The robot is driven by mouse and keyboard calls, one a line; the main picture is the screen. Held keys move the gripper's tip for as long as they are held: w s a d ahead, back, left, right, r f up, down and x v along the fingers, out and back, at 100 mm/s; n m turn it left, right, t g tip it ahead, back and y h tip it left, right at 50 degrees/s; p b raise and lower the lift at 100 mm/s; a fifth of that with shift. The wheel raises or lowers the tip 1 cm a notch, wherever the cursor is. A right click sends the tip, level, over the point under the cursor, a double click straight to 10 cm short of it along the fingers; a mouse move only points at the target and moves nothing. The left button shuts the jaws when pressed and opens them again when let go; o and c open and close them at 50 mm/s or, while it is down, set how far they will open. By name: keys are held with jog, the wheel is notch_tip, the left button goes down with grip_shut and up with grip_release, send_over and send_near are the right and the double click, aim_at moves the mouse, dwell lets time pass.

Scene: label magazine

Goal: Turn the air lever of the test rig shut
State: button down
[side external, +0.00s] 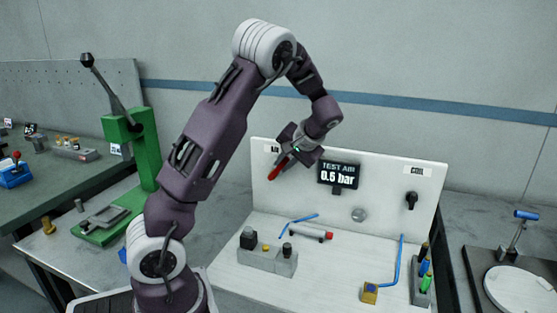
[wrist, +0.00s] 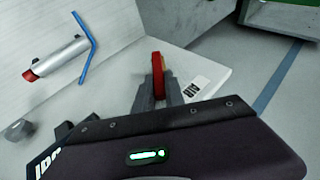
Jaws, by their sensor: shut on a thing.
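The air lever (side external: 277,170) is a red handle at the upper left of the white test rig panel (side external: 385,190). In the side view it slants from lower left to upper right. It also shows in the wrist view (wrist: 158,72), standing between my two fingers. My gripper (side external: 289,158) is shut on the lever; in the wrist view its fingertips (wrist: 159,92) lie on either side of the red handle. The lever's pivot is hidden behind my gripper. A dark display (side external: 338,176) on the panel reads TEST AIR and about 0.5 bar.
A knob (side external: 358,214) and a black COIL switch (side external: 411,200) are on the panel. On the rig's base are a silver cylinder with a red end (side external: 311,232), a grey block (side external: 268,257) and blue tubes. A green press (side external: 140,150) stands at left.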

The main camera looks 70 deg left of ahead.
jog(key=f+g+y, duration=0.1)
jog(key=w+d+m+g+y, duration=0.1)
jog(key=y, duration=0.1)
jog(key=f+g+y, duration=0.1)
jog(key=shift+w+d+f+m, duration=0.3)
jog(key=shift+f, duration=0.05)
jog(key=shift+w+d+f+m+g+y, duration=0.15)
jog(key=shift+f+m+g+y, duration=0.15)
jog(key=shift+f+g+y, duration=0.6)
jog(key=shift+f+m+g+y, duration=0.4)
jog(key=shift+f+m+y, duration=0.15)
jog(key=shift+y, duration=0.75)
jog(key=shift+f, duration=0.1)
jog(key=c, duration=1.4)
grip_release()
